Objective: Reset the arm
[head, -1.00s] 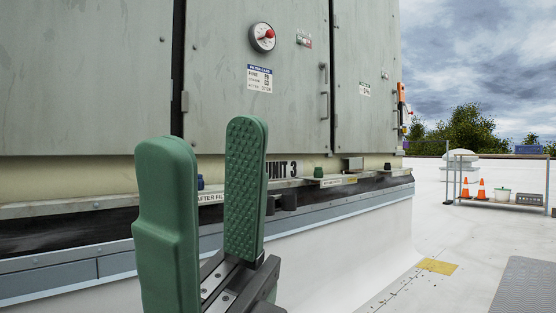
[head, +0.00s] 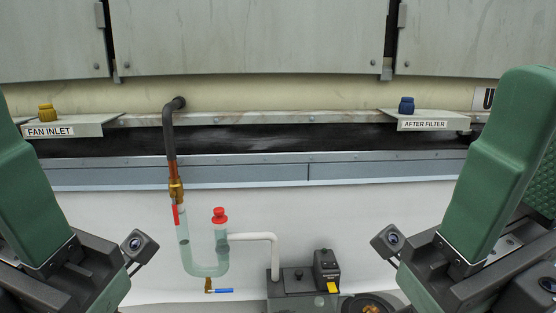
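My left gripper (head: 18,185) stands at the left edge of the head view. One green finger shows; the rest is cut off, so its opening cannot be told. My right gripper (head: 528,150) stands at the right edge, with one green finger in front and part of a textured finger pad behind it, apart. Nothing shows held in it.
A clear U-shaped trap (head: 205,268) with a red cap (head: 219,215) hangs below a dark pipe (head: 169,135). A grey box (head: 288,288) stands beside it. Shelves carry a yellow plug (head: 46,113) and a blue plug (head: 406,105).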

